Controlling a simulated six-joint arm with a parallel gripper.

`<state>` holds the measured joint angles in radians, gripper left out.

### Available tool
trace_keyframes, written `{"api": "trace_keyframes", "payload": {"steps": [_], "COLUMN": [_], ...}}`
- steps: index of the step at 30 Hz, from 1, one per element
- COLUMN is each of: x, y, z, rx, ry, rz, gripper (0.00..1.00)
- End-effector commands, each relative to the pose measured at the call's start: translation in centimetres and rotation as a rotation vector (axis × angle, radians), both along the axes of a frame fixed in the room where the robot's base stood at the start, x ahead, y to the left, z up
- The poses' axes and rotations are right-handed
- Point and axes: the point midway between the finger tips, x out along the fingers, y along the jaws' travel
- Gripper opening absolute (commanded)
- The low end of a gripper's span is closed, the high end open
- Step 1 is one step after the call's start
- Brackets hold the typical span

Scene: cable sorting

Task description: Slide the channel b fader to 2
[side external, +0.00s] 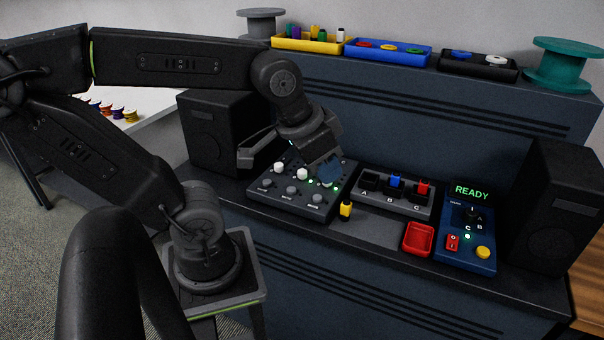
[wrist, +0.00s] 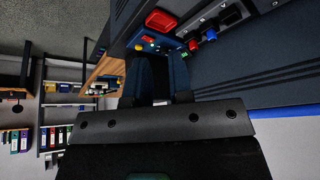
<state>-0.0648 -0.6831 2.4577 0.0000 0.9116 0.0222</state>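The dark mixer panel (side external: 288,208) sits on the console ledge. It carries white caps, one on the left (side external: 279,168) and one in the middle (side external: 302,174), with grey round knobs (side external: 291,190) in front. Its lettering is too small to read, so I cannot tell which control is channel B or its setting. My gripper (side external: 287,164) is above the panel, tilted, with its jaws spread apart and nothing visible between them. The blue-tipped right jaw hides the panel's right rear part. In the wrist view, my gripper body fills the lower middle and the panel does not show.
Black speakers (side external: 219,137) (side external: 556,210) flank the ledge. Trays and spools stand on the shelf above.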

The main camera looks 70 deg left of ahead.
Motion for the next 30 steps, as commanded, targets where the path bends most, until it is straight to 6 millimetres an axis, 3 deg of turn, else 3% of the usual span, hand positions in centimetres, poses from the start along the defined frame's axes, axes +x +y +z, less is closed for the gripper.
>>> {"api": "trace_keyframes", "payload": {"steps": [5, 9, 15, 18, 22, 30], "x": [4.3, 6.7, 7.0, 6.4, 5.9, 5.8], "y": [6.3, 13.3, 22.9, 26.0, 28.0, 28.2], "z": [-0.3, -1.6, -4.5, -5.7, -6.6, -9.5], "rx": [0.004, -0.022, -0.092, -0.123, -0.144, -0.150], "ry": [0.135, 0.250, 0.376, 0.412, 0.434, 0.442], "rz": [0.160, 0.290, 0.437, 0.481, 0.507, 0.509], "gripper": [0.37, 0.51, 0.54, 0.54, 0.54, 0.54]}}
